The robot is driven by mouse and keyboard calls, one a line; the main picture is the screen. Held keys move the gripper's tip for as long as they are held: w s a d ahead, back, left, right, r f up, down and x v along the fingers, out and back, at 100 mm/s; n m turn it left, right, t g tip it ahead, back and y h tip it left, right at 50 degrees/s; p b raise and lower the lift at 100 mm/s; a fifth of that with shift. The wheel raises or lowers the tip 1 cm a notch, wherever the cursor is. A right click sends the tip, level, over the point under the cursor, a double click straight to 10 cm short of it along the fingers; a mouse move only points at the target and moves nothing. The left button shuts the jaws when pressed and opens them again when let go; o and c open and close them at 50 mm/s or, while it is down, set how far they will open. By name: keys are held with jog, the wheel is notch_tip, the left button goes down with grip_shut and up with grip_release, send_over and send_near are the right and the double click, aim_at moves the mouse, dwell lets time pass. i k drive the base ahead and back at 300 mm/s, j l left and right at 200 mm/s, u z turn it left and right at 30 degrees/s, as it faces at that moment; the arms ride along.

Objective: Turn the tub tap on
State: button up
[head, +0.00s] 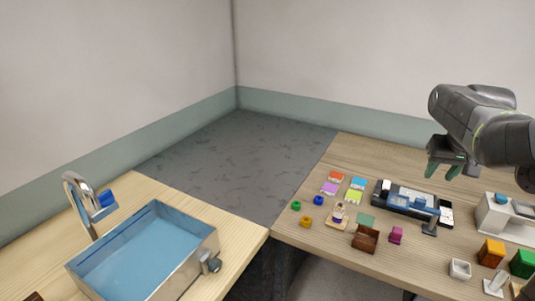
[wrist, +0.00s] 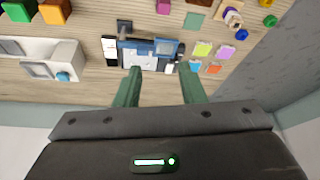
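The tub (head: 187,273) is a square metal basin with blue inside, on the wooden table at the left of the head view. The tap (head: 78,188) is a curved chrome spout rising at the tub's far left side. A blue part (head: 107,199) sits at the tap's upper right. A grey knob-like fitting (head: 210,262) is on the tub's right outer wall. My gripper (head: 446,172) is above the right table, far from the tub and tap. In the wrist view its two green fingers (wrist: 160,85) are apart with nothing between them. The tub and tap are not in the wrist view.
The right table holds a blue-and-black device (head: 405,198), several coloured tiles (head: 358,184), a brown box (head: 365,238), a white bench-like unit (head: 505,215) and orange (head: 491,252) and green blocks (head: 523,263).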

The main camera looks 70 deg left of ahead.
aim_at(106, 198)
jog(key=j+u, duration=0.2)
jog(key=u, duration=0.2)
jog(key=j+u, duration=0.2)
jog(key=u, duration=0.25)
jog(key=j+u, duration=0.25)
jog(key=u, duration=0.15)
jog(key=j+u, duration=0.15)
jog(key=u, duration=0.3)
jog(key=i+j+u, duration=0.15)
jog(key=u, duration=0.25)
jog(key=i+j+u, duration=0.1)
jog(key=u, duration=0.35)
